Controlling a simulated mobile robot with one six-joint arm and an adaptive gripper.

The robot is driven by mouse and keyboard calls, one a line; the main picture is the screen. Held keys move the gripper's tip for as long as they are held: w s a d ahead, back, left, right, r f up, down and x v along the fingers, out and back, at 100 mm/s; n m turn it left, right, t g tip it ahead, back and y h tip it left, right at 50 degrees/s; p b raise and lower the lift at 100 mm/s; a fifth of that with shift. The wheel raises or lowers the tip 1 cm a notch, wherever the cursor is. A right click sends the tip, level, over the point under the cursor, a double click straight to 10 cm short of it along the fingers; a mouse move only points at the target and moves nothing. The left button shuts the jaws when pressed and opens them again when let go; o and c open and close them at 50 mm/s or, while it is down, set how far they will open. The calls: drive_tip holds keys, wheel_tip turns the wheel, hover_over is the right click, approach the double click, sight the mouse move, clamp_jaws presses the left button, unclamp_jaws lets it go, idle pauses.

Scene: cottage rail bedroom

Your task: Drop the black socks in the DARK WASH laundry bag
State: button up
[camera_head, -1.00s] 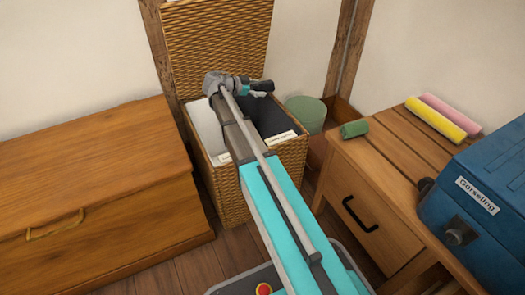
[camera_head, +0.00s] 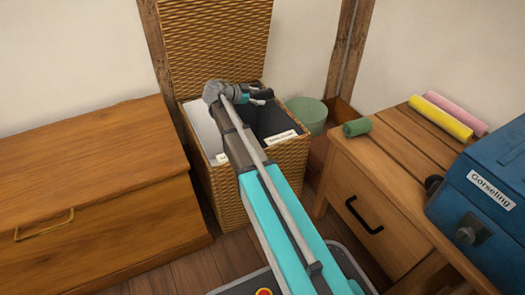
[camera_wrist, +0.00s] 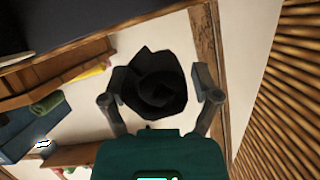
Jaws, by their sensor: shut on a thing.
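My gripper (camera_head: 257,98) hangs over the open wicker hamper (camera_head: 231,195), above its dark right-hand bag (camera_head: 276,118). It is shut on the black socks (camera_head: 263,92), a rolled dark bundle. The wrist view shows the socks (camera_wrist: 155,85) between both fingers of my gripper (camera_wrist: 160,80). The dark bag has a white label (camera_head: 283,137) on its front edge, too small to read. A white bag (camera_head: 204,130) fills the left side, with its own label (camera_head: 221,158). My arm covers part of the hamper's middle.
The raised wicker lid (camera_head: 215,40) stands behind the hamper. A wooden chest (camera_head: 95,170) is on the left. On the right are a wooden cabinet (camera_head: 365,165), a green roll (camera_head: 357,127), yellow and pink rolls, and a blue case (camera_head: 485,215). A green bin (camera_head: 307,114) stands behind.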

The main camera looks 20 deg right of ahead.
drive_tip(key=o, duration=0.9)
drive_tip(key=shift+s, duration=0.1)
drive_tip(key=shift+s+a+r+n+p, duration=0.1)
drive_tip(key=shift+s+a+n+p, duration=0.1)
drive_tip(key=shift+s+n+p, duration=0.3)
drive_tip(key=s+a+r+n+g+y+p, duration=0.1)
drive_tip(key=s+a+r+n+y+p, duration=0.2)
drive_tip(key=s+a+n+y+p, duration=0.65)
drive_tip(key=s+a+r+n+y+p, duration=0.35)
drive_tip(key=s+a+n+p, duration=0.5)
drive_tip(key=s, duration=0.65)
drive_tip(key=shift+n+y, duration=0.3)
drive_tip(key=shift+n, duration=0.3)
drive_tip(key=r+p, duration=1.2)
drive_tip(key=a+r+p, duration=0.1)
drive_tip(key=r+p, duration=2.3)
drive_tip(key=shift+s+a+r, duration=0.1)
drive_tip(key=shift+a+r, duration=0.2)
drive_tip(key=shift+a, duration=0.1)
